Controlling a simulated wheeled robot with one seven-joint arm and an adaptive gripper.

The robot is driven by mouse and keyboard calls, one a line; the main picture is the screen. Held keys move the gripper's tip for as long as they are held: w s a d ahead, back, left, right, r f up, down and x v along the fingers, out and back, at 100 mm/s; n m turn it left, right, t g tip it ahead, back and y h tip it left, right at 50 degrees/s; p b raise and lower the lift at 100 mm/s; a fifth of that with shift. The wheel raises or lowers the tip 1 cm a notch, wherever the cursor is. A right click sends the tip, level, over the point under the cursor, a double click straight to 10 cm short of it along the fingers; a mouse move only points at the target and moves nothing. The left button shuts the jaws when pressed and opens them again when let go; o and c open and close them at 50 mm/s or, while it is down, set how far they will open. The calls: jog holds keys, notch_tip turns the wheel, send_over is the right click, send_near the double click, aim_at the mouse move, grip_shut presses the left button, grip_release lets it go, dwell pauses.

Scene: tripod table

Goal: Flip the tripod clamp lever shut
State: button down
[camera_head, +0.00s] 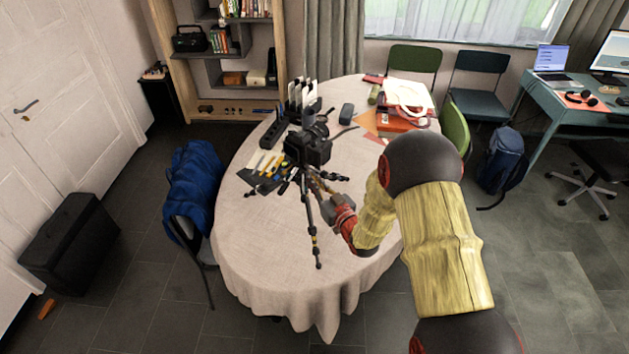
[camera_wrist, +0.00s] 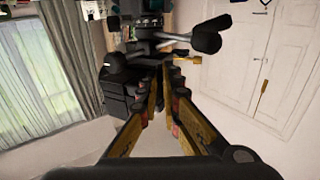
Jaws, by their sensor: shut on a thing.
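The black tripod (camera_head: 310,213) stands on the round table with its legs spread and a dark camera (camera_head: 308,150) on top. My gripper (camera_head: 318,181) reaches in from the right, just below the camera. In the wrist view the fingers of my gripper (camera_wrist: 167,68) converge at the tripod, with the camera body (camera_wrist: 118,88) close on the left and a dark padded bar (camera_wrist: 207,40) beyond. The jaws are shut on a small part there, at the place of the clamp lever. The lever itself is hidden between the fingertips, and its angle cannot be told.
The table (camera_head: 250,240) has a pale cloth, bare at the front. A dark power strip (camera_head: 274,130) lies behind the tripod, and pens and papers (camera_head: 262,165) lie left of it. A chair with a blue jacket (camera_head: 195,185) stands left.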

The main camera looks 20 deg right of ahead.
jog(key=w+a+m+g+h+b, duration=0.2)
jog(key=a+m+g+h+b, duration=0.2)
jog(key=a+m+h, duration=0.3)
jog(key=shift+m+g+h, duration=0.8)
jog(key=shift+m+h, duration=2.1)
jog(key=shift+h, duration=2.7)
jog(key=shift+w+a, duration=0.1)
jog(key=shift+r, duration=0.1)
jog(key=c, duration=2.3)
grip_release()
